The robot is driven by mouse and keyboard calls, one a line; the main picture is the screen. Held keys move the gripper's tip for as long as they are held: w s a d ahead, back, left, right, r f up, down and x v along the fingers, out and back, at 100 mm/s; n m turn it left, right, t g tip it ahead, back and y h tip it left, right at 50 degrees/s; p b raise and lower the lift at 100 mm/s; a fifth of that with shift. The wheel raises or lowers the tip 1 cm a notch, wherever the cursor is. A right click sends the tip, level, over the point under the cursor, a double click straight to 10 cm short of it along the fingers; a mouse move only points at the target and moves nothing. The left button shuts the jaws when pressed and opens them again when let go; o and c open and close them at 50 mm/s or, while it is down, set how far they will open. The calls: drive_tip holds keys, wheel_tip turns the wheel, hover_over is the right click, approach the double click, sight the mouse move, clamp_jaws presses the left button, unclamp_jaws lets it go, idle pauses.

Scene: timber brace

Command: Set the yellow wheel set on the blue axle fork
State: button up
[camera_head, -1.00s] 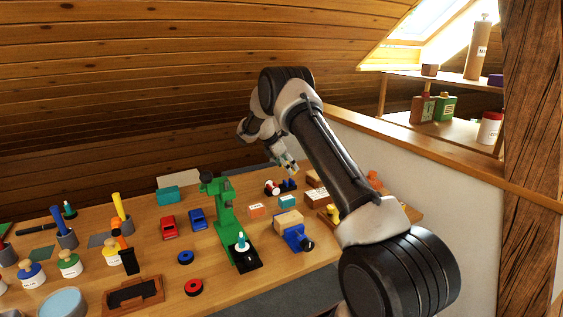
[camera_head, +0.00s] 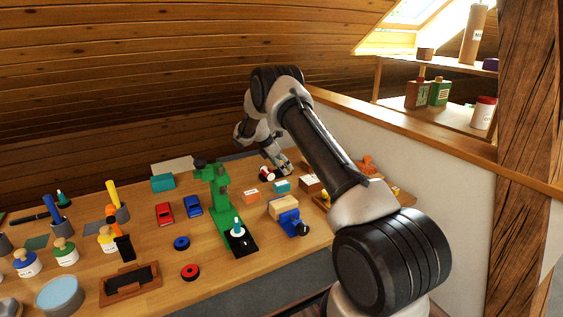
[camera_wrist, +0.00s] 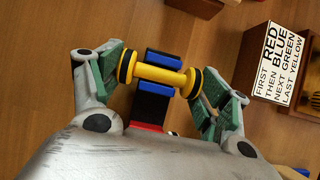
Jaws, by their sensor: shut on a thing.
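The yellow wheel set (camera_wrist: 160,75), a yellow axle with dark-rimmed wheels, lies between the green-padded fingers of my gripper (camera_wrist: 166,88) in the wrist view. My gripper is shut on it. The blue axle fork (camera_wrist: 163,56) shows as blue blocks on both sides of the axle, on a dark body with a red part below. The axle crosses the fork between these blocks; I cannot tell whether it rests in them. In the head view my gripper (camera_head: 283,168) is at the far side of the bench and largely hides the fork and wheel set.
A sign (camera_wrist: 283,62) with a colour order stands to the right in the wrist view.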

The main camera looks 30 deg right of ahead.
drive_tip(key=shift+f, duration=0.3)
drive_tip(key=o, duration=1.1)
drive_tip(key=shift+c, duration=0.2)
drive_tip(key=shift+r, duration=0.1)
wheel_tip(320, 180, up, 8)
idle(0.6)
